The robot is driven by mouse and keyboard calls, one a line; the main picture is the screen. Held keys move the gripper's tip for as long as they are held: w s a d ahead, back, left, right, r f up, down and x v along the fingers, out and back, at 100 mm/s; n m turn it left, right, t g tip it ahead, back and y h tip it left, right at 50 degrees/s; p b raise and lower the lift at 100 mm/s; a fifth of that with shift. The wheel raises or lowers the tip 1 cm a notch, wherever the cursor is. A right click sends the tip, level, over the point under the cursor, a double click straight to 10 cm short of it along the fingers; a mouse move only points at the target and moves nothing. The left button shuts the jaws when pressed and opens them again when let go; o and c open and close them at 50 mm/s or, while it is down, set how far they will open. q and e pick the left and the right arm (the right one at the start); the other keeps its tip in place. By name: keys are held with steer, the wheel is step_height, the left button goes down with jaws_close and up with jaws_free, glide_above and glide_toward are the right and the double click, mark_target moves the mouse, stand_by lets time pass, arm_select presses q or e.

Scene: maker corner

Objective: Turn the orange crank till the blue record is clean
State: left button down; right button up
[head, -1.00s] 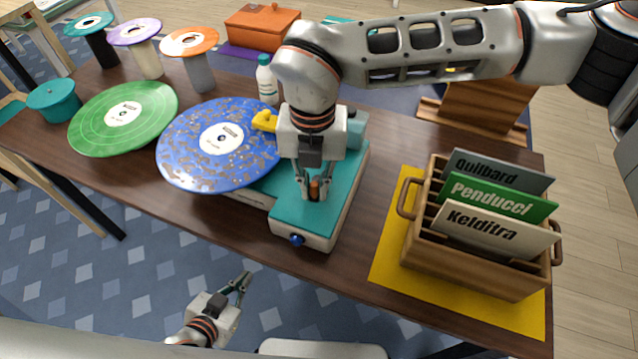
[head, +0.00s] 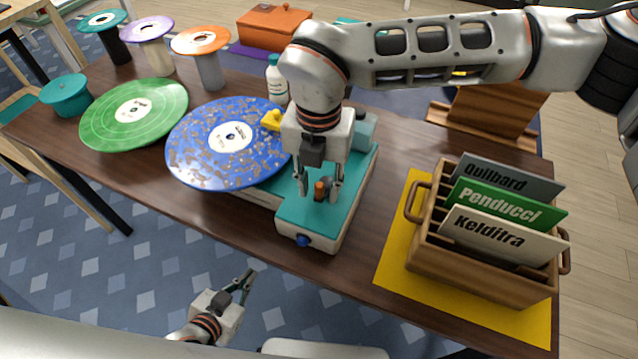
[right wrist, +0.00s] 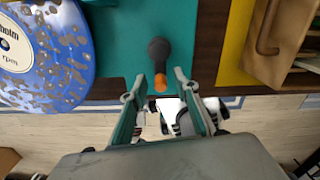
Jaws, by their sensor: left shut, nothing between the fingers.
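The blue record (head: 222,150), covered in brown-grey specks, lies on the teal-and-white cleaning machine (head: 318,222). Its edge also shows in the right wrist view (right wrist: 50,65). The orange crank (head: 320,187) has a dark arm and an orange knob on the machine's teal top; the knob also shows in the right wrist view (right wrist: 161,82). My right gripper (head: 318,196) points down over the crank, open, with the knob between its spread fingers and clear space on both sides. My left gripper (head: 244,280) is shut and empty in front of the table, away from the machine.
A green record (head: 110,125) lies left of the blue one. A white bottle (head: 276,85) stands behind the machine. A wooden crate (head: 470,270) with several record sleeves stands on a yellow mat (head: 395,265) at the right. Several spindles with small discs stand at the back left.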

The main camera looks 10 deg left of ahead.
step_height(320, 180, up, 12)
stand_by(0.7)
stand_by(0.8)
arm_select(q)
steer(key=c, duration=2)
jaws_free()
steer(key=shift+c, duration=0.2)
